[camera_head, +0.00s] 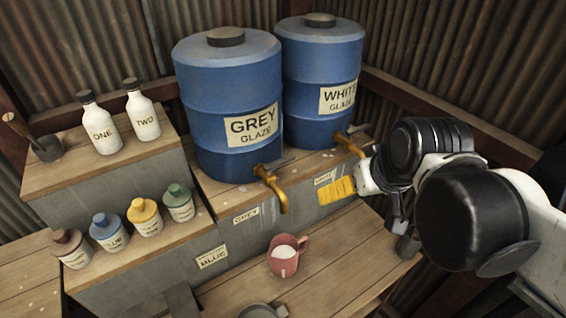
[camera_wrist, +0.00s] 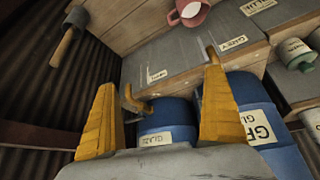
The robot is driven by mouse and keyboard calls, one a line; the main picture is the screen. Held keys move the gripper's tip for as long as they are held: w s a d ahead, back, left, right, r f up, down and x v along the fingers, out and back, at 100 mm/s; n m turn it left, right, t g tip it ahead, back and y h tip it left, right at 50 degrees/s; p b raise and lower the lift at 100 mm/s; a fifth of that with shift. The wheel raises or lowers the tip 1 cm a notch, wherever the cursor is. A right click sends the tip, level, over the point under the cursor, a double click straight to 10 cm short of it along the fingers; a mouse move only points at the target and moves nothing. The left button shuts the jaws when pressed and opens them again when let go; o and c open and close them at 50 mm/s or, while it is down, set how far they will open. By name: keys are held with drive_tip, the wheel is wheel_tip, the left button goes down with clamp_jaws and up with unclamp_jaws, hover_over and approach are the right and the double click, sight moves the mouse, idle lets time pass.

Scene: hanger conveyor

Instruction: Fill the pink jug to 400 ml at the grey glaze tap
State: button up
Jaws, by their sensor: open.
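The pink jug (camera_head: 283,262) stands upright on the lower wooden bench, below the grey glaze tap (camera_head: 272,187) in the picture. It holds pale liquid; I cannot read its level. Its handle points up and right. The jug also shows at the top of the wrist view (camera_wrist: 188,12). The tap sits on the blue barrel labelled GREY GLAZE (camera_head: 228,105), with a lever on top. My gripper (camera_head: 338,191) is open and empty, right of the grey tap and apart from the jug. In the wrist view its yellow fingers (camera_wrist: 160,76) are spread wide.
The white glaze barrel (camera_head: 322,75) stands right of the grey one, its tap (camera_head: 350,143) close to my gripper. ONE (camera_head: 100,124) and TWO (camera_head: 142,108) bottles and several small colour bottles (camera_head: 145,217) stand left. A grey-headed mallet-like tool (camera_wrist: 68,40) shows in the wrist view.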

drive_tip(key=w+a+r+n+g+p, duration=0.1)
drive_tip(key=w+a+r+n+p, duration=0.1)
drive_tip(key=w+a+r+p, duration=0.3)
drive_tip(key=n+g+y+p, duration=0.1)
drive_tip(key=n+p, duration=0.1)
approach(280, 162)
drive_tip(key=b+x, duration=0.2)
drive_tip(key=x, duration=0.7)
drive_tip(key=shift+w, duration=0.15)
drive_tip(key=c, duration=1.4)
drive_tip(key=shift+s+d+m+h+b, duration=0.15)
drive_tip(key=shift+s+m+h, duration=0.25)
drive_tip(key=shift+m, duration=0.85)
drive_tip(key=shift+s+m+h+b, duration=0.25)
drive_tip(key=shift+s+m+h, duration=0.2)
drive_tip(key=shift+m, duration=0.8)
